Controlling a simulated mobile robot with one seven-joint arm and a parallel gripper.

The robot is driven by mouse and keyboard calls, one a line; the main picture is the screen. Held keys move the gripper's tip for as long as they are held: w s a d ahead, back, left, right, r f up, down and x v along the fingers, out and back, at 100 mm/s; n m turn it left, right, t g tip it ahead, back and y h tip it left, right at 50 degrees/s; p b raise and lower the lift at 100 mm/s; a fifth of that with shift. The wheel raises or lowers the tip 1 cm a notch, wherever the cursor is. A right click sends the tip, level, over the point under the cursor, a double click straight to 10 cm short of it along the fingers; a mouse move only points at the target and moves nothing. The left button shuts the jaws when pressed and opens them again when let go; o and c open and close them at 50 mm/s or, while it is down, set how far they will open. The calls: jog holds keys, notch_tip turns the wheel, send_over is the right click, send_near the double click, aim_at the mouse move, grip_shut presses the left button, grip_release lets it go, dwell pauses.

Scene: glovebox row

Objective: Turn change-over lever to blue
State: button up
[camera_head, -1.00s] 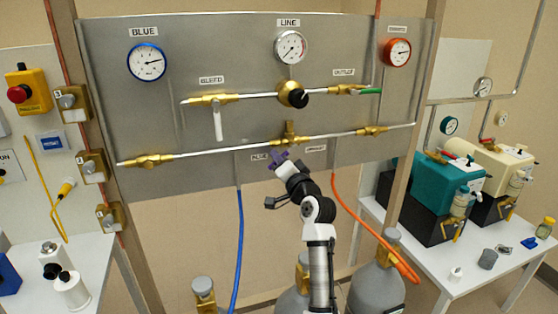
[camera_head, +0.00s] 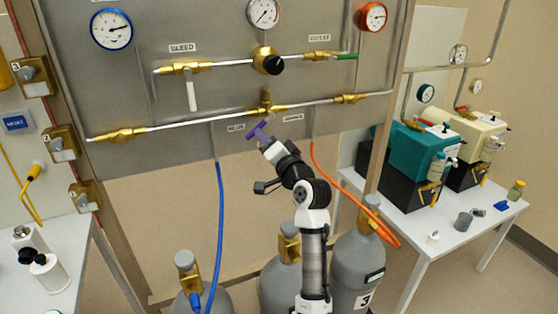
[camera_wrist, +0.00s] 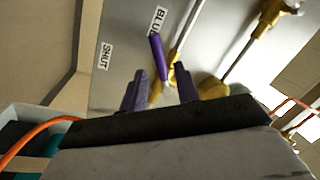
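The change-over lever (camera_head: 258,130) has a purple handle and sits below a brass fitting (camera_head: 266,101) on the grey panel's lower pipe. It lies between the BLUE label (camera_head: 236,127) and the right-hand label (camera_head: 293,117), nearer BLUE. My gripper (camera_head: 265,140) is just below it. In the wrist view the purple handle (camera_wrist: 157,56) shows close to the BLUE label (camera_wrist: 159,20), ahead of and between my two dark purple fingers (camera_wrist: 161,84). The fingers are apart. I see no clear contact with the handle, and the exact gap is hard to judge.
A blue hose (camera_head: 219,220) and an orange hose (camera_head: 330,180) hang beneath the panel (camera_head: 200,110). Grey cylinders (camera_head: 357,265) stand below. A white bleed handle (camera_head: 191,96) hangs at left. A table with pumps (camera_head: 410,165) stands at right.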

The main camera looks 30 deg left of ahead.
jog(key=b+v, duration=0.1)
jog(key=v, duration=0.7)
jog(key=shift+b, duration=0.4)
